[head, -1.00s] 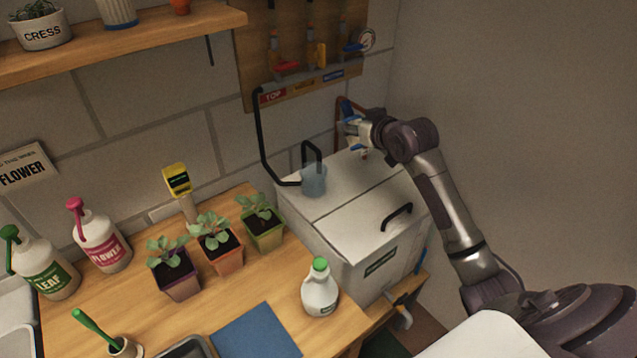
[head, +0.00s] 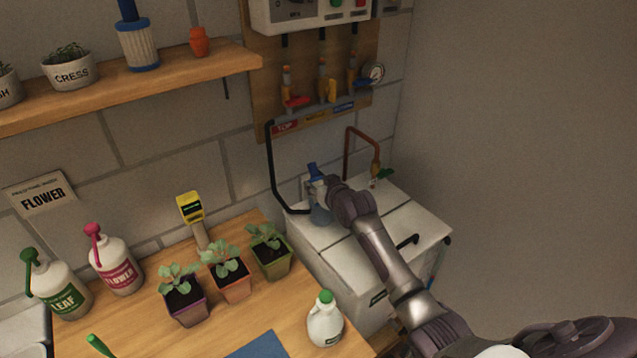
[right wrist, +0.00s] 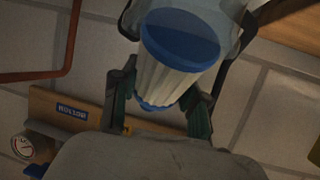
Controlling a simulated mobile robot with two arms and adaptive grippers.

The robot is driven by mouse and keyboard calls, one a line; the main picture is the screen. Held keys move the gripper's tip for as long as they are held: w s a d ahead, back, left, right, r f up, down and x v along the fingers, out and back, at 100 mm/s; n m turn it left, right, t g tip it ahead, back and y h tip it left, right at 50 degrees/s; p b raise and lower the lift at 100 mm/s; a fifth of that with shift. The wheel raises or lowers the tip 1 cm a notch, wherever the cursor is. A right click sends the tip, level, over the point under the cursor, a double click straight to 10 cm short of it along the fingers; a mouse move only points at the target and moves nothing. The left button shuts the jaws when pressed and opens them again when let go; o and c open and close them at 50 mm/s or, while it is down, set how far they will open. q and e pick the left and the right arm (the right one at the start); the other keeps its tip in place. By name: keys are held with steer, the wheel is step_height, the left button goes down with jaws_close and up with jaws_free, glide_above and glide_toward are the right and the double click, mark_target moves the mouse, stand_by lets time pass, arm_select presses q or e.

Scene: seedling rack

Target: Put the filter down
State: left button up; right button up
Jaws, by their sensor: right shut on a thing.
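The filter, a white pleated cylinder with blue end caps, is in my right gripper (head: 322,187). In the right wrist view the filter (right wrist: 180,75) stands between the two dark fingers, its blue cap towards the top. The pale blue translucent cup (head: 320,214) on the white box's lid is directly below the gripper. I cannot tell whether the filter's lower end is inside it. My left gripper is not in view.
A black pipe (head: 274,165) bends down beside the cup, and a copper pipe (head: 348,142) rises behind. The white box (head: 402,228) has a lid handle. Potted seedlings (head: 227,278) and a white bottle (head: 325,322) stand left of it. Another blue-capped filter (head: 138,48) stands on the shelf.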

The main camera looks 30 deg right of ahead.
steer(key=shift+f, duration=0.3)
steer(key=o, duration=1.2)
steer(key=shift+o, duration=0.2)
steer(key=shift+r, duration=0.1)
steer(key=shift+r, duration=0.15)
steer(key=shift+s+r, duration=0.1)
steer(key=shift+s, duration=0.1)
steer(key=b+v, duration=0.1)
steer(key=v, duration=1)
steer(key=shift+s, duration=0.3)
